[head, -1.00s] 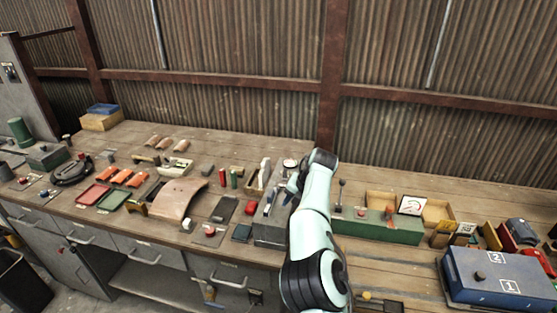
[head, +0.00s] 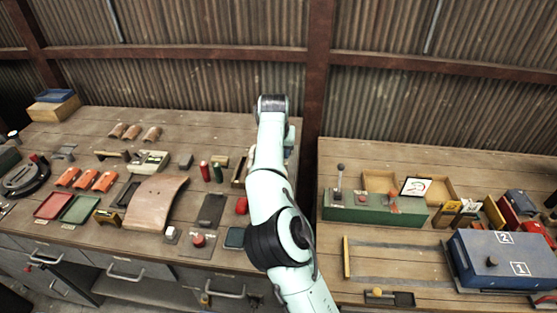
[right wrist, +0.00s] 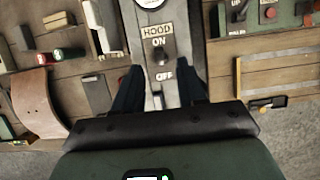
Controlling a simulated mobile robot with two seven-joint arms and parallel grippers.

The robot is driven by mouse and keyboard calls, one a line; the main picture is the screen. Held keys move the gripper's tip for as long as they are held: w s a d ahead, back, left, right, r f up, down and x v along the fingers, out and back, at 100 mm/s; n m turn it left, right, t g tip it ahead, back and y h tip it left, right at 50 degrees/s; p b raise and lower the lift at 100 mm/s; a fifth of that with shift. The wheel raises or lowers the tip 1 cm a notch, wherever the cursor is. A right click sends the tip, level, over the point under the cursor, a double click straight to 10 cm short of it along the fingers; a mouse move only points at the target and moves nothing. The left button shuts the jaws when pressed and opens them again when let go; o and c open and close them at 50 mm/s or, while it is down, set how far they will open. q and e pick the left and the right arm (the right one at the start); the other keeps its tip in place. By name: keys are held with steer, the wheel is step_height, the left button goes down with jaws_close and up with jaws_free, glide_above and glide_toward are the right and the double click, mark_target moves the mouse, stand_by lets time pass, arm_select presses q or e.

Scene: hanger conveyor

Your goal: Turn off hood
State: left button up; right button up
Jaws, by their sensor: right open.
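The hood panel (right wrist: 182,22) is a grey box with a round gauge (right wrist: 150,2) at its top. I cannot tell whether the fingers touch the panel. In the head view my right arm hides the panel and the gripper. My left gripper is not in view.
A green control box (head: 375,205) with a lever and red button stands right of my arm. A blue box (head: 500,262) is at the far right. Left lie a curved copper sheet (head: 153,200), trays and a red-button box (head: 198,245). A corrugated wall closes off the back.

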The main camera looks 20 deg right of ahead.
steer(key=x, duration=0.7)
steer(key=shift+w+f, duration=0.1)
steer(key=shift+w, duration=0.1)
jaws_close()
